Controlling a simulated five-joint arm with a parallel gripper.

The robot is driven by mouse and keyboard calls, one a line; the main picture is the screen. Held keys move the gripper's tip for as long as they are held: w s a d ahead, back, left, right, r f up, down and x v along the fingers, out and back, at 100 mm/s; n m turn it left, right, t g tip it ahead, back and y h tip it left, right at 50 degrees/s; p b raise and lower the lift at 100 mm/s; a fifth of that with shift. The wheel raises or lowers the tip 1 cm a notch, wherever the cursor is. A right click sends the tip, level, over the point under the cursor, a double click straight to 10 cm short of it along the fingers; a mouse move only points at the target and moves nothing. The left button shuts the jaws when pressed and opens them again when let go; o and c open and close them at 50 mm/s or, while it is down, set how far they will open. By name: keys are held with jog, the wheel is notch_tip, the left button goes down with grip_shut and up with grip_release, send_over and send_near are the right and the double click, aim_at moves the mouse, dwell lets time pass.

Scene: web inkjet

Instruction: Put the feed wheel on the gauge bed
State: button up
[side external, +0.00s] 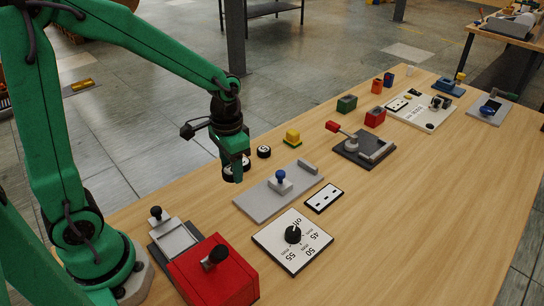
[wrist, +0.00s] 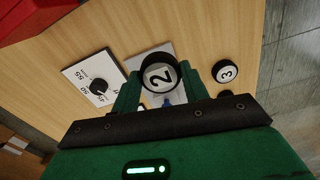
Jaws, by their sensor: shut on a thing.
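My gripper (side external: 233,176) points down over the left edge of the table. In the wrist view my gripper (wrist: 162,88) is shut on a round black wheel with a white face marked 2 (wrist: 159,76). This wheel also shows around the fingers in the side view (side external: 245,162); it looks like the feed wheel, though no label says so. Whether it clears the table is hard to tell. The likely gauge bed, a long grey plate (side external: 256,204) with a blue-knobbed slide and a raised end block, lies just right of my gripper. The wheel partly hides it in the wrist view.
A second black wheel, marked 3 (wrist: 225,71), stands close by (side external: 264,152). The table's right front is clear.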

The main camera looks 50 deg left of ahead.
jog(key=w+d+r, duration=0.1)
jog(key=w+d, duration=1.1)
jog(key=d, duration=0.1)
jog(key=shift+w+r, duration=0.2)
jog(key=shift+w, duration=0.2)
send_over(297, 176)
notch_tip(297, 176, down, 7)
jog(key=shift+f, duration=2)
jog(key=shift+f, duration=0.15)
jog(key=o, duration=1)
jog(key=shift+o, duration=0.2)
